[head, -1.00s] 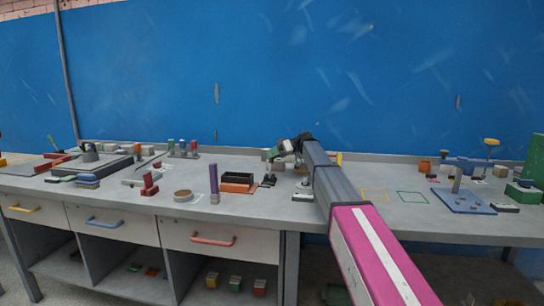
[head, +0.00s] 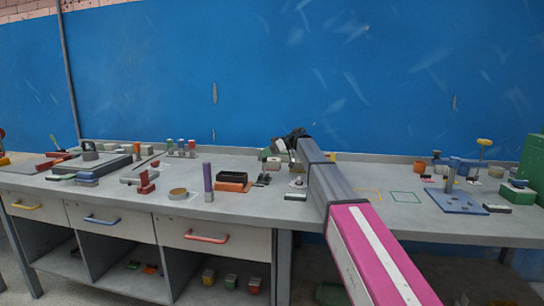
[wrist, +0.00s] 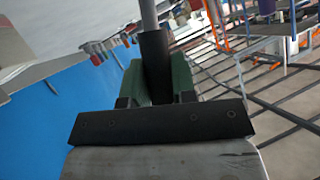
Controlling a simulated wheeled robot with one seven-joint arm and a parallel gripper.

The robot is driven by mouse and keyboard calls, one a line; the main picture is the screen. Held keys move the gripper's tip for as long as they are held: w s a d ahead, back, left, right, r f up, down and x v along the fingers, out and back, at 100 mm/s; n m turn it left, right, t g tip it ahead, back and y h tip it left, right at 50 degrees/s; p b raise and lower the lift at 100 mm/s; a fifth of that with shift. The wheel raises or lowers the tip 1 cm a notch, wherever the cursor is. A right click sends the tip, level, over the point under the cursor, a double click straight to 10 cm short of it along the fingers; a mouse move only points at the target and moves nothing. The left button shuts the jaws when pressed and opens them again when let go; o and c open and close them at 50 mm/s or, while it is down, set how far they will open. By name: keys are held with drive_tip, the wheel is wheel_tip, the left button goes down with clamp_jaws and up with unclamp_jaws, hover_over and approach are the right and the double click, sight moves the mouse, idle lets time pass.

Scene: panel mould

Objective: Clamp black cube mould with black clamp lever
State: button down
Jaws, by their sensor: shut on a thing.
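In the wrist view my gripper (wrist: 157,82) is shut, its green-faced fingers on either side of a black grip. This grip, on a straight grey rod, looks like the black clamp lever (wrist: 153,50). The rod runs up out of the picture. In the head view my arm reaches over the bench to its back middle, where the gripper end is small and partly hidden by my wrist. A black open-topped box (head: 231,176) stands on an orange base left of my arm. I cannot tell if it is the black cube mould.
A purple upright cylinder (head: 208,183) stands left of the black box, and a small dark fixture (head: 262,180) is right of it. A blue stand (head: 453,199) is at the right of the grey bench (head: 355,215). Yellow and green outlined squares (head: 405,197) are empty. A blue wall closes the back.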

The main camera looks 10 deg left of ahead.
drive_tip(key=s+f+n+t, duration=0.1)
drive_tip(key=s+n+t, duration=0.4)
drive_tip(key=s, duration=0.3)
drive_tip(key=shift+s+a+t+h, duration=0.3)
drive_tip(key=shift+s+h, duration=0.05)
drive_tip(key=shift+h, duration=0.05)
drive_tip(key=shift+f+n, duration=0.1)
drive_tip(key=shift+n, duration=0.2)
drive_tip(key=c, duration=0.9)
unclamp_jaws()
drive_tip(key=shift+s, duration=0.1)
drive_tip(key=v, duration=1.1)
drive_tip(key=shift+a, duration=0.1)
